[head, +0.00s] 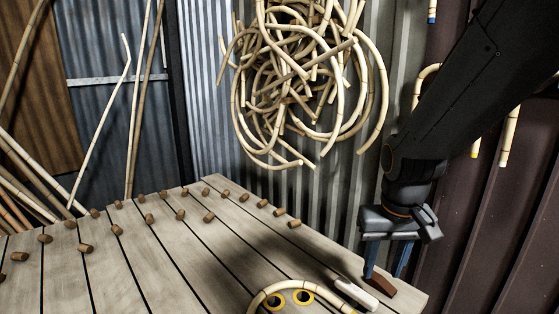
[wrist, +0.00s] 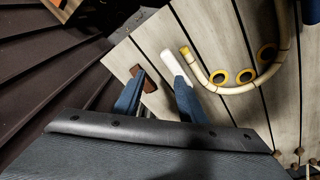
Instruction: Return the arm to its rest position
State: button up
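My gripper (head: 384,272) is at the right of the head view, pointing down over the right end of the slatted bench (head: 190,285). Its two blue fingers are spread apart with nothing between them, as the wrist view (wrist: 160,78) also shows. A brown block (wrist: 149,84) and a white stick (wrist: 172,64) lie close to the fingertips; I cannot tell whether the fingers touch them. The arm is bent downward from the upper right of the head view.
Several short wooden pegs (head: 209,217) stand across the bench. A tangle of bent canes (head: 375,90) hangs on the corrugated wall behind. Straight canes (head: 132,110) lean at left.

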jog(key=s+a+f+g, duration=0.1)
jog(key=s+f, duration=0.3)
jog(key=s, duration=0.4)
jog(key=shift+a+g+p, duration=0.35)
jog(key=shift+a+g, duration=0.05)
jog(key=shift+a, duration=0.1)
dwell(1.4)
